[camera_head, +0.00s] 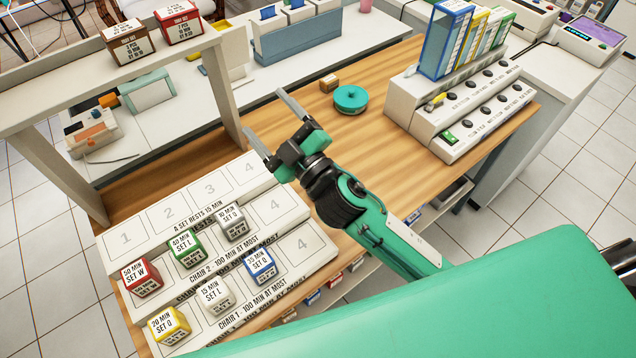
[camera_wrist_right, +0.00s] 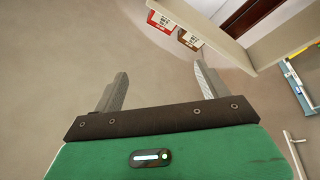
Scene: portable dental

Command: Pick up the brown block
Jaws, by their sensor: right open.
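A brown block (camera_head: 127,43) with a white label on top stands on the raised shelf at the upper left of the head view, beside a red block (camera_head: 178,21). In the right wrist view the brown block (camera_wrist_right: 189,38) and the red block (camera_wrist_right: 158,21) show on the shelf, beyond the fingertips. A smaller brown piece (camera_head: 329,83) lies on the table near a green round object. My right gripper (camera_head: 264,112) is open and empty, above the table's middle and well apart from both blocks. Its fingers also show in the right wrist view (camera_wrist_right: 160,70). My left gripper is not visible.
The shelf (camera_head: 70,72) and its upright stand left of my right gripper. A white numbered board (camera_head: 118,238) holds several coloured blocks. The green round object (camera_head: 351,98) and a white button panel (camera_head: 460,115) with coloured binders stand on the right. Bare wood lies between.

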